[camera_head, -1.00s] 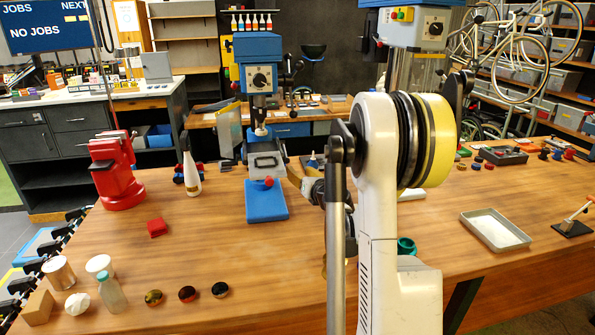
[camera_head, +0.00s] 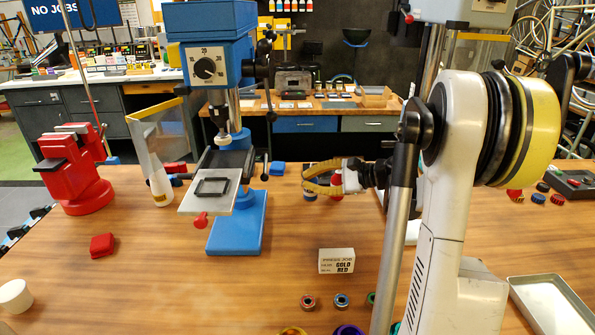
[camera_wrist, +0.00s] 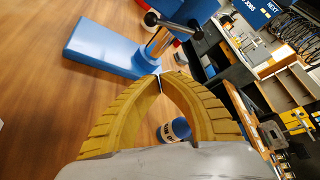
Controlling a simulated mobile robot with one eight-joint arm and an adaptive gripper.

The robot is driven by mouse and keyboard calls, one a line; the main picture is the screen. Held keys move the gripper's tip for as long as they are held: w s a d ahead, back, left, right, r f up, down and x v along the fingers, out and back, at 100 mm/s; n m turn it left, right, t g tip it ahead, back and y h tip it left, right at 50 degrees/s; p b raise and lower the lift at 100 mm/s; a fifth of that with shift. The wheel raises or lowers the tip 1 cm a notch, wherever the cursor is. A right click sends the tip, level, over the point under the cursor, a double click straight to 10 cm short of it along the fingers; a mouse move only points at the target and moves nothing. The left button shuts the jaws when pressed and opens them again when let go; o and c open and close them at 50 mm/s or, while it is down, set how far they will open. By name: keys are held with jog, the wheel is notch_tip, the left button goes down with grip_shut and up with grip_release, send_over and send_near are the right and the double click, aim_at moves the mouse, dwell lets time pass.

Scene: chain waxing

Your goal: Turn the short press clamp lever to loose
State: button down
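The short press (camera_head: 207,68) stands left of centre in the head view, with a dial and a blue base (camera_head: 238,222). Its plate (camera_head: 210,190) carries a black frame, and a red knob (camera_head: 201,220) hangs below it. A black lever with ball ends (camera_wrist: 168,20) shows by the column in the wrist view; I cannot tell for sure that it is the clamp lever, or its setting. My gripper (camera_head: 305,180), with yellow ribbed fingers, is right of the press and apart from it. Its tips (camera_wrist: 160,78) meet, with nothing held.
A red vise (camera_head: 75,175), white bottle (camera_head: 159,187) and clear shield (camera_head: 160,135) stand left of the press. A white job card (camera_head: 336,261) and small rings lie in front. A metal tray (camera_head: 515,295) sits at right.

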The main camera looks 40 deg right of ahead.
aim_at(265, 165)
jog(key=w+a, duration=0.5)
jog(key=a, duration=0.3)
jog(key=shift+w+a+f+n, duration=0.15)
jog(key=shift+n, duration=0.15)
jog(key=shift+w+p, duration=0.1)
jog(key=shift+p, duration=0.3)
